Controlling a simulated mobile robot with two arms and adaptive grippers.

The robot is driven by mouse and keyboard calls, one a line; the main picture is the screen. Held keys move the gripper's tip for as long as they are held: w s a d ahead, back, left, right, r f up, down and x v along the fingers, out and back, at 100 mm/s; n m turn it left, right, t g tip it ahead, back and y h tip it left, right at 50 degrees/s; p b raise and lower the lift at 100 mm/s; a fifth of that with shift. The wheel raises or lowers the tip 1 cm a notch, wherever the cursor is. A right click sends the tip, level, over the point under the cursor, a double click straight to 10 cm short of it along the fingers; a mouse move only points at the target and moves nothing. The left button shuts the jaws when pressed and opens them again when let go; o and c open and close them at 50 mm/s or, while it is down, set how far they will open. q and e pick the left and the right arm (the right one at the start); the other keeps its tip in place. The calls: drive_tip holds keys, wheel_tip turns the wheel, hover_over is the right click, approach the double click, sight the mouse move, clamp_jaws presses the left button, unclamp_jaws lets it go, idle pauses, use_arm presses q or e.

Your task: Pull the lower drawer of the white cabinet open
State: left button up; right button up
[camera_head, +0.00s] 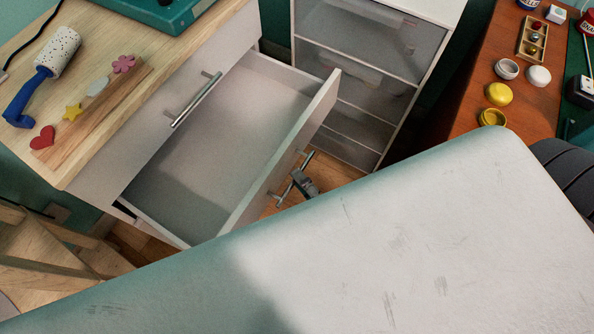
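The white cabinet (104,178) has a wooden top and stands at the left. Its upper drawer is closed, with a metal bar handle (195,98). The lower drawer (215,150) is pulled well out, and its grey inside looks empty. Its bar handle (284,194) is on the outer face of the drawer front. My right gripper (302,182) is at the middle of this handle, small and partly hidden by my own large white body part in front. Whether its fingers are closed on the bar is not clear. My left gripper is not in view.
On the cabinet top are a blue-handled roller (60,52), a wooden strip (92,115) with coloured shapes and a teal device (165,12). A clear-fronted drawer unit (365,45) stands behind the open drawer. A brown table (470,115) with small pots is at the right.

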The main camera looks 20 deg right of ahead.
drive_tip(key=v, duration=1)
